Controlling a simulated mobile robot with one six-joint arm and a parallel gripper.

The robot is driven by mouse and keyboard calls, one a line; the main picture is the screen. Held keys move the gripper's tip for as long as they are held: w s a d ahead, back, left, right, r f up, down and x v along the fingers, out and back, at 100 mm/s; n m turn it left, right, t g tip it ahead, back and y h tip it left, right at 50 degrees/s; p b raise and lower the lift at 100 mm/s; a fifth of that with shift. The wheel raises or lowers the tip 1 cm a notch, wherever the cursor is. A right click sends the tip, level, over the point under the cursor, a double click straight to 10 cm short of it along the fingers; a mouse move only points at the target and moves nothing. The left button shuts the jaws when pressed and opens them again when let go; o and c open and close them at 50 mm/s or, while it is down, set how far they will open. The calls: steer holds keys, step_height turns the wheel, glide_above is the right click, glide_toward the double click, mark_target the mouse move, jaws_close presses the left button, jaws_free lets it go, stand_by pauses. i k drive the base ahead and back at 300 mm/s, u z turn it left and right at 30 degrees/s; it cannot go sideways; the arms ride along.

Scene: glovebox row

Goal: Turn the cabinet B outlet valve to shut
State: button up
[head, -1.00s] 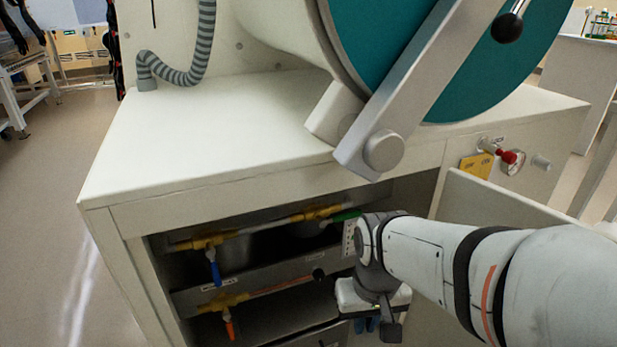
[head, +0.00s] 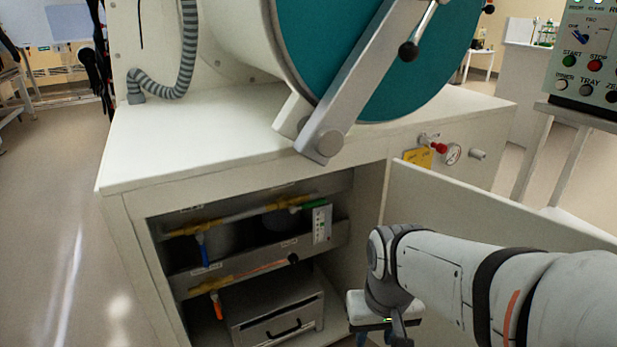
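The open cabinet under the white bench holds two yellow pipe runs with lever valves. On the upper run, a blue lever (head: 203,256) hangs down at the left, and a green lever (head: 315,205) lies along the pipe at the right. On the lower run, an orange lever (head: 217,306) hangs down at the left, and a black knob (head: 293,259) sits at the right. Labels are too small to read, so I cannot tell which is the cabinet B outlet valve. My gripper (head: 372,335) is right of the opening, apart from the valves; its fingertips are partly cut off below.
An open cabinet door (head: 480,210) stands behind my arm at the right. A white tagged card (head: 322,224) hangs by the green lever. A metal drawer box (head: 275,318) sits on the cabinet floor. A red valve (head: 438,148) and gauge (head: 453,154) are on the bench side.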

mark_target(293, 210)
steer(key=z, duration=0.5)
steer(key=k, duration=1.5)
steer(key=u, duration=1)
steer(key=i, duration=1.5)
steer(key=u, duration=0.05)
